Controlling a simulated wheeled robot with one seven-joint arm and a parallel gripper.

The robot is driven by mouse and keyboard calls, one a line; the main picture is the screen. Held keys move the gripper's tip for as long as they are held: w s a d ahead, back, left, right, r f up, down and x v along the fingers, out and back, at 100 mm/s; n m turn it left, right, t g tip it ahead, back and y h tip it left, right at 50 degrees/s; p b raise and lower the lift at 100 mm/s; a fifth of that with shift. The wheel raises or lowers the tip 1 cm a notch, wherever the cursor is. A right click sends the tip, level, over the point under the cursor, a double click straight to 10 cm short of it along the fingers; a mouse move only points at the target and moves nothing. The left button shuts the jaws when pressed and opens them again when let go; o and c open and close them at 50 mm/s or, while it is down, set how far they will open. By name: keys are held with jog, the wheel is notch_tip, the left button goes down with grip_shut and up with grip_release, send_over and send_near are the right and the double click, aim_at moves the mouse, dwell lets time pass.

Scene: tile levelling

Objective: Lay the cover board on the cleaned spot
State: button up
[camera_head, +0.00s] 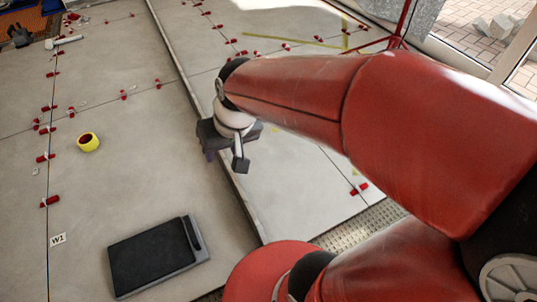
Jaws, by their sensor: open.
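A flat dark rectangular board (152,262) with a grey rim and a raised bar along its right edge lies on the grey tiles at the lower left. It may be the cover board, but I cannot be sure. My gripper (226,160) is above the tiles near the dark seam, up and to the right of this board and apart from it. Its jaws are open, pointing down, and I see nothing between them. I cannot make out a distinct cleaned spot; my arm hides part of the floor on the right.
Several small red clips, such as one (359,189), stand along the joints. A label reading W1 (58,239) lies left of the board. A white-headed mallet (62,41) lies at the far left. The middle-left tiles are mostly clear.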

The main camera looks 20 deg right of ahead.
jog(key=s+d+r+t+h, duration=0.2)
jog(key=s+d+r, duration=0.2)
jog(key=s, duration=0.5)
jog(key=shift+d+r+m, duration=0.2)
jog(key=shift+d+m, duration=0.1)
jog(key=shift+d, duration=0.75)
jog(key=shift+r, duration=0.1)
notch_tip(320, 180, up, 8)
jog(key=p, duration=0.7)
jog(key=shift+p, duration=0.4)
